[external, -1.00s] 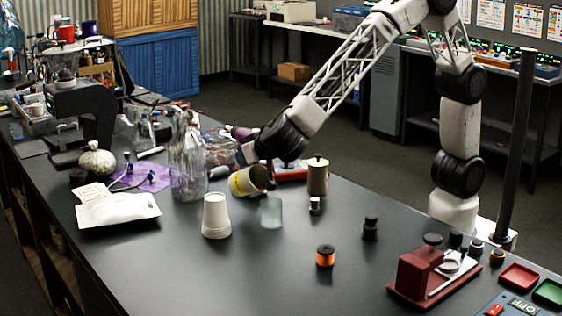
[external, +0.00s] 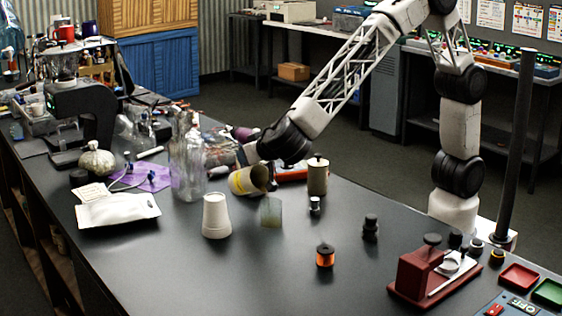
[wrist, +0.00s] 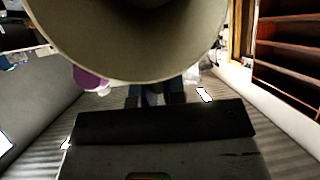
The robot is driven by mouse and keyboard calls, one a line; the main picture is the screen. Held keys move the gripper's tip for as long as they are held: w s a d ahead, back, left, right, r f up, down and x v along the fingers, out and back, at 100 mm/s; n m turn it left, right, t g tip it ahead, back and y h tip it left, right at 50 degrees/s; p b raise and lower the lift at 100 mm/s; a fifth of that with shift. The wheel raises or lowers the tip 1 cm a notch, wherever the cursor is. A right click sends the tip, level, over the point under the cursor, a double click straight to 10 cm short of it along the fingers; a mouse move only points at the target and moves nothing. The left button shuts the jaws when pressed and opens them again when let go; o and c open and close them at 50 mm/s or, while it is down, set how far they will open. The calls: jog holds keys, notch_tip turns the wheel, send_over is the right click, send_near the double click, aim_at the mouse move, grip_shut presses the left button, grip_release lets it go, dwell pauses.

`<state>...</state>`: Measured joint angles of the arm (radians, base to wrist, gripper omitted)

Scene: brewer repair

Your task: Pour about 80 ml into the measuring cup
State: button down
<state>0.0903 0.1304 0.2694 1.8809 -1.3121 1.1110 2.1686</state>
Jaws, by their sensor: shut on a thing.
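My gripper (external: 240,158) is shut on a tan, cylindrical container (external: 243,182) with a yellow band. The container is tilted well over, its open mouth facing right, above and just left of a clear cup (external: 271,212), which looks like the measuring cup. The cup stands upright on the dark table and has a faint yellow-green tint; its level cannot be read. In the wrist view, the container's round rim and pale inside (wrist: 140,35) fill the top. The cup is not seen there. No falling stream can be made out.
A white upturned cup (external: 216,216) stands left of the clear cup. Tall clear bottles (external: 188,165) stand behind it. A tan canister (external: 317,177) and a small metal-capped jar (external: 314,206) stand to the right. An orange spool (external: 325,256) is in front, with bare table around it.

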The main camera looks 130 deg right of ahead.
jog(key=shift+s+a+r+h, duration=0.1)
jog(key=shift+a+r+h, duration=0.55)
jog(key=shift+a+h, duration=0.35)
dwell(1.4)
jog(key=shift+d+f+y, duration=0.25)
jog(key=shift+d+y, duration=0.25)
jog(key=shift+d, duration=0.25)
jog(key=shift+d+f+y, duration=0.8)
jog(key=shift+f+y, duration=0.05)
jog(key=shift+y, duration=0.35)
jog(key=shift+w+d+f+y, duration=0.25)
jog(key=shift+d+f+y, duration=0.25)
jog(key=shift+f+y, duration=0.35)
jog(key=shift+d+g, duration=0.1)
jog(key=shift+g, duration=0.2)
jog(key=shift+d+f+y, duration=0.2)
jog(key=shift+f+y, duration=0.05)
jog(key=shift+y, duration=0.2)
jog(key=shift+d+f, duration=0.15)
